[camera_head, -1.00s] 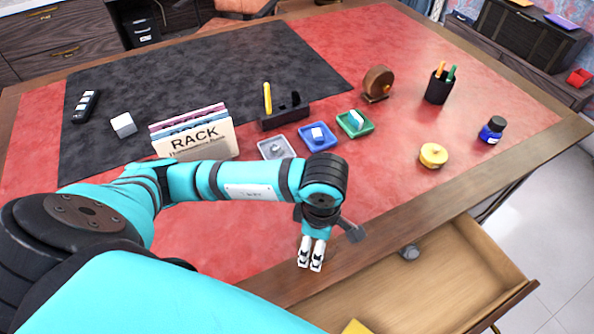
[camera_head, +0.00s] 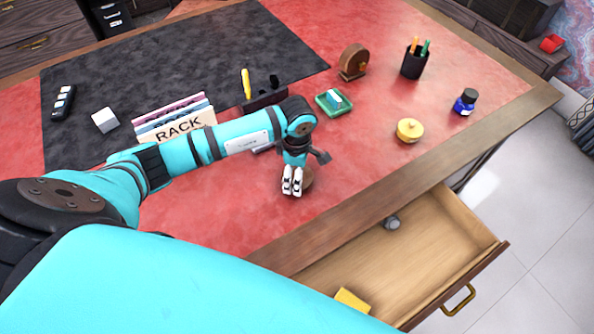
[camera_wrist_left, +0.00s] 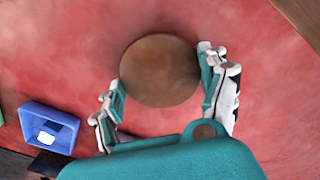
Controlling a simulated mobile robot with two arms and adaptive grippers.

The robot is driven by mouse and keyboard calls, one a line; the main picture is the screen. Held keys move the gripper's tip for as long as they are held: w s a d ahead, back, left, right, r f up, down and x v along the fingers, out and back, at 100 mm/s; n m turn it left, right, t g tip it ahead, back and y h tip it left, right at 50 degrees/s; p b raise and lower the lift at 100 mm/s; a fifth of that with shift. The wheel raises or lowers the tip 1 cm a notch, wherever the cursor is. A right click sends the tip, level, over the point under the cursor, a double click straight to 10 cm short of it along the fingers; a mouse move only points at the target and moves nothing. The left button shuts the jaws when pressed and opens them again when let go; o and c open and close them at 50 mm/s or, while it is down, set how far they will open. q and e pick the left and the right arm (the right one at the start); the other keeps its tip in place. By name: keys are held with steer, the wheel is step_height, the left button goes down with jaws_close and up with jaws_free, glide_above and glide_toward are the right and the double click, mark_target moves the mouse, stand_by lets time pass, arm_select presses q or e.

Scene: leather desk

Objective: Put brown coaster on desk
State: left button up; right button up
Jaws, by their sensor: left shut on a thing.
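The round brown coaster (camera_wrist_left: 158,70) is between the fingers of my left gripper (camera_wrist_left: 160,82) in the left wrist view, with red leather behind it. In the head view, part of the coaster (camera_head: 308,180) shows beside my left gripper (camera_head: 292,188), which points down over the red part of the desk (camera_head: 365,165). The gripper is shut on the coaster. I cannot tell whether the coaster touches the leather. My right gripper is not in view.
An open drawer (camera_head: 450,232) below the front edge holds a yellow block (camera_head: 351,301) and a small grey object (camera_head: 392,222). A yellow round box (camera_head: 409,130), ink bottle (camera_head: 465,102) and green tray (camera_head: 333,103) stand nearby. A blue tray (camera_wrist_left: 47,127) shows in the left wrist view.

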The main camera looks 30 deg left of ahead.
arm_select(q)
steer(key=shift+f, duration=0.25)
steer(key=shift+f, duration=0.15)
steer(key=o, duration=1.1)
steer(key=shift+o, duration=0.2)
steer(key=shift+r, duration=0.55)
step_height(320, 180, up, 11)
steer(key=b, duration=0.2)
steer(key=shift+b, duration=0.3)
